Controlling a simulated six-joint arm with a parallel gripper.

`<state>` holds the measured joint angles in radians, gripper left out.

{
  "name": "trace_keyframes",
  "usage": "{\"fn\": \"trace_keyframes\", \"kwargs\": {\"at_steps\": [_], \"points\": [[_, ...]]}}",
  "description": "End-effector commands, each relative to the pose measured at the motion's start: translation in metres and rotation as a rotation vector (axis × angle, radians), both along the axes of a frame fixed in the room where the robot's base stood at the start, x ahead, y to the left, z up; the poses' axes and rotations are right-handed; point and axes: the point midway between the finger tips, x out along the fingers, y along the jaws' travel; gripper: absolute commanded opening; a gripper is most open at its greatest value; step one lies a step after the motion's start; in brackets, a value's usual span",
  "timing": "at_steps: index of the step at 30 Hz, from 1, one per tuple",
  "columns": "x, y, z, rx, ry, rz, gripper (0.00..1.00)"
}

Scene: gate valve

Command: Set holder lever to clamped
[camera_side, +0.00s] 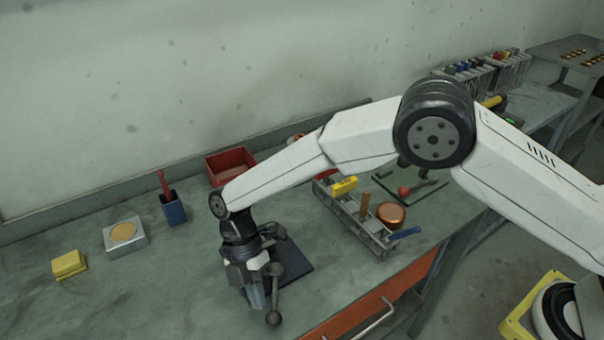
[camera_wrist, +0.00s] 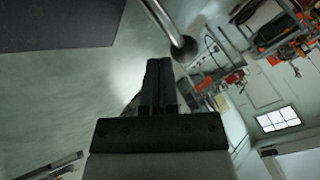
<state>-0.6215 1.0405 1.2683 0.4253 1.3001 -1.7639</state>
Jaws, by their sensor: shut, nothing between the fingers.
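The holder lever (camera_side: 275,292), a dark rod with a ball knob at its end, points down toward the bench front in the side view. In the wrist view its rod and ball (camera_wrist: 183,48) lie just beyond and to the right of my fingertips. My gripper (camera_side: 257,297) is close beside the lever, on its left in the side view. In the wrist view my gripper (camera_wrist: 158,68) has its fingers together and empty. A small gap shows between fingers and ball there; contact is unclear. A dark flat plate (camera_side: 296,262) lies behind the lever. My wrist hides much of the holder.
A grey tray (camera_side: 372,243) with tools and a copper-coloured round part stands to the right. A red bin (camera_side: 228,165), blue cup (camera_side: 174,211), silver block with a tan disc (camera_side: 125,235) and yellow block (camera_side: 69,265) stand behind and left. The front-left bench is clear.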

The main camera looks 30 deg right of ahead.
Motion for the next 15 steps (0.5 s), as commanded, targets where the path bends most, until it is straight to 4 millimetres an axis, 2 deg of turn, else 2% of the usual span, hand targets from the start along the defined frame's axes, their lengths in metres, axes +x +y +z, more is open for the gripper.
{"fn": "trace_keyframes", "kwargs": {"at_steps": [11,15], "points": [[0.026,0.013,0.006,0.003,-0.006,0.0,0.0],[0.04,0.009,0.028,0.004,-0.007,-0.004,0.0]]}}
